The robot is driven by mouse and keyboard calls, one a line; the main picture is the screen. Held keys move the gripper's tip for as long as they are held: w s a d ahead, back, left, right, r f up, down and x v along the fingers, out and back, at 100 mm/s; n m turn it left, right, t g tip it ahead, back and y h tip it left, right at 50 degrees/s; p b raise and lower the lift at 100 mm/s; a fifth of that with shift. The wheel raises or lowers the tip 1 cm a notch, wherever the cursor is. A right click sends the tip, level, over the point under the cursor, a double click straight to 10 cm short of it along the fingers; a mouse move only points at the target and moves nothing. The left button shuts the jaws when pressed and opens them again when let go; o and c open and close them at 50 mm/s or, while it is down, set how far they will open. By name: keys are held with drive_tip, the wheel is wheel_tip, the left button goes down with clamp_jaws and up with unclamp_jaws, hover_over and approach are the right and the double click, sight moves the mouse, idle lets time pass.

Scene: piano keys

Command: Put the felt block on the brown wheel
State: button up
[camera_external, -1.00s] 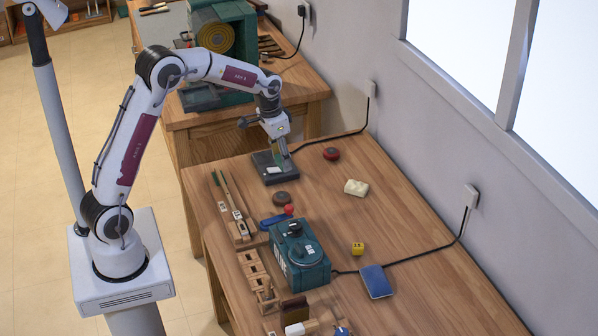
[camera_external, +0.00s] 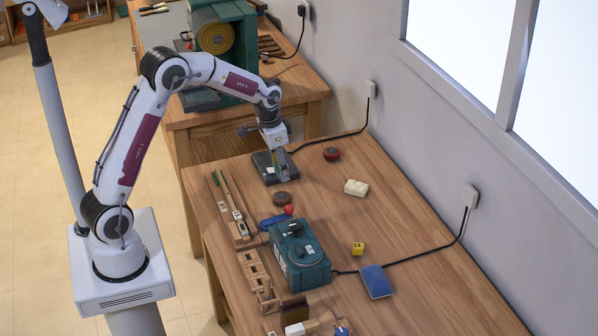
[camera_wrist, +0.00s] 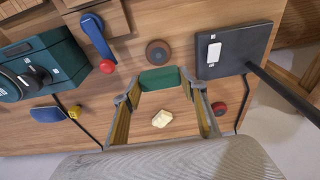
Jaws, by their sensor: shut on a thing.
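A green block (camera_wrist: 160,78), which I take as the felt block, is held between the fingertips of my gripper (camera_wrist: 160,88) in the wrist view. The gripper is shut on it. In the external view my gripper (camera_external: 282,176) is over the right part of a dark slab, and the block is too small to make out clearly. The brown wheel (camera_external: 281,199) is a flat round disc on the table, just in front of the slab. It also shows in the wrist view (camera_wrist: 158,52), just beyond the green block and not covered by it.
The dark slab (camera_wrist: 262,38) carries a white piece (camera_wrist: 214,52). A red disc (camera_external: 331,153) and a cream block (camera_external: 356,187) lie to the right. A blue handle with a red ball (camera_external: 289,210) and a teal machine (camera_external: 299,258) stand nearer.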

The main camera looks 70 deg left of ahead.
sight(277, 169)
drive_tip(key=shift+f, duration=1.8)
drive_tip(key=shift+f, duration=1.85)
drive_tip(key=shift+f, duration=0.15)
drive_tip(key=o, duration=0.8)
drive_tip(key=r, duration=0.3)
drive_tip(key=s+r, duration=0.1)
drive_tip(key=r, duration=0.7)
drive_tip(key=shift+s+r, duration=0.25)
drive_tip(key=shift+s, duration=0.1)
drive_tip(key=shift+s+r, duration=0.1)
drive_tip(key=shift+r, duration=0.25)
